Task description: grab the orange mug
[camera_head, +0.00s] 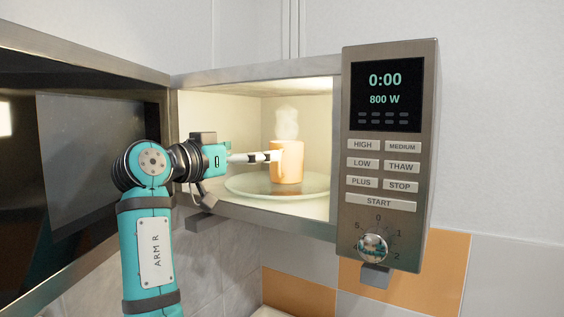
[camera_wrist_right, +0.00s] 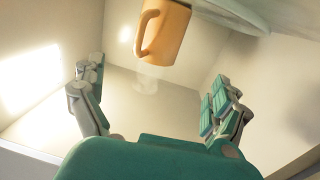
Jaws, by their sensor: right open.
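The orange mug (camera_head: 288,163) stands upright on the glass turntable plate (camera_head: 245,188) inside the open microwave, with steam above it. Its handle faces left, towards my right gripper (camera_head: 266,157). The gripper reaches in from the left, and its fingertips overlap the mug's handle side in the head view; I cannot tell whether they touch. In the right wrist view the picture is upside down: the mug (camera_wrist_right: 170,38) is at the top centre, beyond my spread, empty right gripper (camera_wrist_right: 155,78). My left gripper is not in view.
The microwave's door (camera_head: 80,150) is swung open at the left. Its control panel (camera_head: 385,150) stands at the right, reading 0:00 and 800 W. The cavity walls (camera_head: 225,115) closely surround my gripper; the space above the mug is free except for steam.

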